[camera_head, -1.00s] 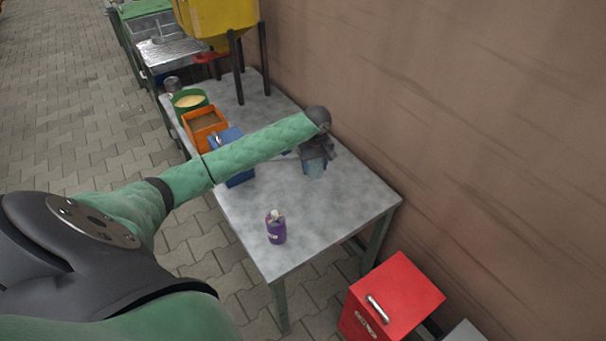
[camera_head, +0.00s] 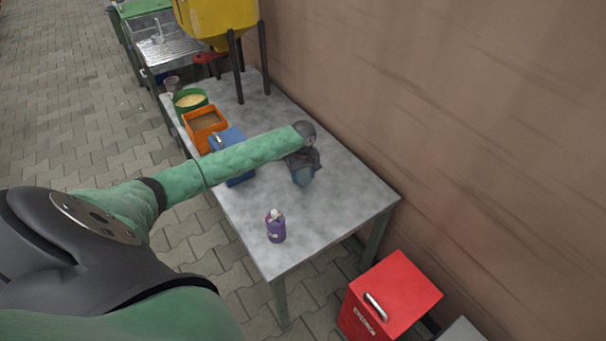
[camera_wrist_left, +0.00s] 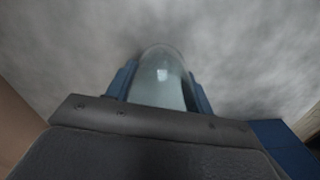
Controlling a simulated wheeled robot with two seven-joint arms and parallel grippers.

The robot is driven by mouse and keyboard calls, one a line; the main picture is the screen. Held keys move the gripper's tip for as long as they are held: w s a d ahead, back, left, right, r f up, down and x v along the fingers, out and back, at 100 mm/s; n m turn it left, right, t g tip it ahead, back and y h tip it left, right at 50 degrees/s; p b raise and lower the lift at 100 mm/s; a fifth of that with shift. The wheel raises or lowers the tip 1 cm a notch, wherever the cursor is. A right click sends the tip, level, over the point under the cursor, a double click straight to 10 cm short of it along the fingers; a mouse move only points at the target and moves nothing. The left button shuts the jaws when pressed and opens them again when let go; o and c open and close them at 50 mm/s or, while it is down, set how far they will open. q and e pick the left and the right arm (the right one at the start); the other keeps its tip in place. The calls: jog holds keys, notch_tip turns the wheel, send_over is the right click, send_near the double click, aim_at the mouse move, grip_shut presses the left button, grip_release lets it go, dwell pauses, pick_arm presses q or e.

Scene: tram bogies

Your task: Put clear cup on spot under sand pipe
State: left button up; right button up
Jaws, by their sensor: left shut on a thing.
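The clear cup (camera_wrist_left: 160,80) is between the blue fingers of my left gripper in the left wrist view, and the gripper is shut on it. In the head view my left gripper (camera_head: 303,176) is over the middle of the grey table (camera_head: 330,225), and the cup is mostly hidden by it. I cannot tell whether the cup touches the table. A yellow hopper (camera_head: 215,20) on dark legs stands at the table's far end, with a red part (camera_head: 209,57) low on it. I cannot make out a marked spot beneath it. My right gripper is not in view.
A green bowl (camera_head: 178,106) with pale contents, an orange box (camera_head: 192,128) and a blue box (camera_head: 240,180) line the table's left edge. A small greyish container (camera_head: 172,84) stands at the far left corner. A purple bottle (camera_head: 276,228) stands near the front. A wall borders the right.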

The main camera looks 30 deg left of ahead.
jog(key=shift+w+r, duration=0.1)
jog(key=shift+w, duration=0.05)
pick_arm(q)
jog(key=o, duration=1)
jog(key=shift+f, duration=0.1)
jog(key=shift+c, duration=0.2)
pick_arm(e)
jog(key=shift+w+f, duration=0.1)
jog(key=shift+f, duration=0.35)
